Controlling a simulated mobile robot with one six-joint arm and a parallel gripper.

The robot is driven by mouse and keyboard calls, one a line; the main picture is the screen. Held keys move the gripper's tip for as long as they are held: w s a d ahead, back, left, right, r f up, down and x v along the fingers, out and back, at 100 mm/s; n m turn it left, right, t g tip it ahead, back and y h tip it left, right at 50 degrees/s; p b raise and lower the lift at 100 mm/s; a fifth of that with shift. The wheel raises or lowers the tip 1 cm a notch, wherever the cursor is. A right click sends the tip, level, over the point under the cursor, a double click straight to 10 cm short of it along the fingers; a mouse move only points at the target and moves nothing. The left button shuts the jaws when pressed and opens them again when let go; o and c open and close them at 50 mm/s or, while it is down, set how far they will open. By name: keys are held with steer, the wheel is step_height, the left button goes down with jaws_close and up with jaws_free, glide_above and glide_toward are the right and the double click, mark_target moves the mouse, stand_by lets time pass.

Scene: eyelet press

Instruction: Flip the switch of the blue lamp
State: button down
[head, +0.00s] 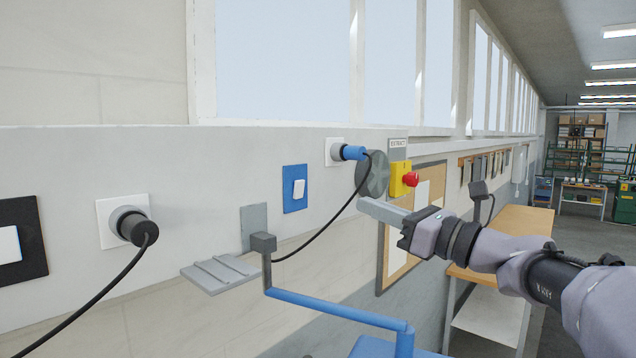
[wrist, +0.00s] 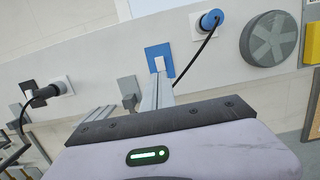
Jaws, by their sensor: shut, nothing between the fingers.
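A blue switch plate (head: 294,190) with a white rocker (head: 299,188) is on the wall panel. It also shows in the wrist view (wrist: 152,52), just beyond my fingertips in the picture. A blue tubular arm (head: 335,309) runs from a grey wall bracket to a blue part (head: 385,348) cut off at the bottom edge; I cannot tell whether this is the lamp. My gripper (head: 364,206) is shut and empty, to the right of the blue switch plate. In the wrist view its fingers (wrist: 157,92) point toward the plate; contact does not show.
A blue plug (head: 352,153) with a hanging black cable is right of the switch. A black plug (head: 135,227) and a black-framed switch (head: 22,240) are at left. A round grey vent (head: 372,175) and a red button (head: 411,179) on yellow are near my gripper.

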mark_target(304, 181)
steer(key=p+x, duration=0.5)
steer(key=x, duration=0.8)
steer(key=shift+w, duration=0.2)
steer(key=shift+w+a, duration=0.3)
steer(key=shift+a, duration=0.05)
